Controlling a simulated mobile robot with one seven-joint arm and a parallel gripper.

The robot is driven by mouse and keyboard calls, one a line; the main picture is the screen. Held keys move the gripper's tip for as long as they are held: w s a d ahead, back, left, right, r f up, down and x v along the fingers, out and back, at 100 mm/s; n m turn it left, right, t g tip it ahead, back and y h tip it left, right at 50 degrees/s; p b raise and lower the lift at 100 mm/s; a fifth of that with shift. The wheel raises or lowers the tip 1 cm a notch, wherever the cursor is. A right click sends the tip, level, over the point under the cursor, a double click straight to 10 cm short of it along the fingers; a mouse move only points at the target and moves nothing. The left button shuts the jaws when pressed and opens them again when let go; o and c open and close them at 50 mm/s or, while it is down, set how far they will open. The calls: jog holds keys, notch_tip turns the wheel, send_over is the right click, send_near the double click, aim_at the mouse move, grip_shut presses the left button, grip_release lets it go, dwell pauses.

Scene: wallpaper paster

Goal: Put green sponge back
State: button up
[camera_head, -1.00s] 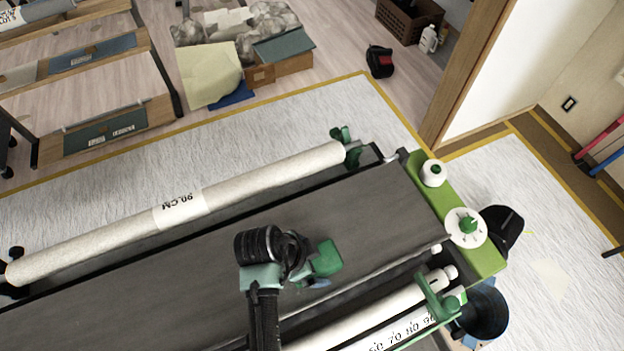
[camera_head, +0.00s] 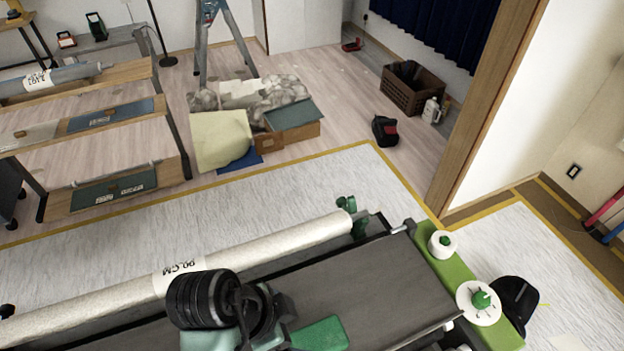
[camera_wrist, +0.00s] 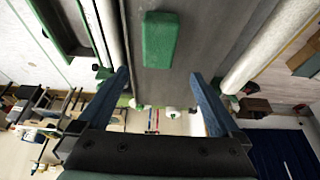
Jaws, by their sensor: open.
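The green sponge (camera_wrist: 160,40) lies on the dark grey bed of the pasting machine in the wrist view, between the two long rollers. In the head view the sponge (camera_head: 320,335) shows at the bottom edge, to the right of my arm's end, and is partly cut off. My gripper (camera_wrist: 167,72) is open, with its two blue fingers apart and nothing between them. The sponge appears ahead of the fingertips, roughly centred between them. My black and teal arm end hides part of the machine bed in the head view.
A white paper roll (camera_head: 262,248) runs along the machine's far side. A green end plate (camera_head: 448,264) with white knobs stands at the right. Beyond are a brown crate (camera_head: 410,92), a cardboard box (camera_head: 290,135) and shelves at the left.

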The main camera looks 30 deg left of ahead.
jog(key=w+d+r+n+t+y, duration=0.15)
jog(key=w+r+t, duration=0.35)
jog(key=w+r, duration=0.6)
jog(key=w+a+r+n+t+y, duration=0.1)
jog(key=w+r+n+t+y, duration=0.15)
jog(key=w+r+t, duration=0.75)
jog(key=s+d+r+n+t+b, duration=0.1)
jog(key=s+d+r+t, duration=0.2)
jog(key=r, duration=0.8)
jog(key=s+d+r+n+t+b, duration=0.1)
jog(key=s+d+r+t, duration=0.2)
jog(key=r, duration=0.8)
jog(key=s+d+r+n+t+h+b, duration=0.1)
jog(key=s+d+r, duration=0.5)
jog(key=r, duration=0.6)
jog(key=shift+s+d+n+t+b, duration=0.2)
jog(key=shift+d+n+t+b, duration=0.1)
jog(key=shift+d+t, duration=0.5)
jog(key=shift+a, duration=0.1)
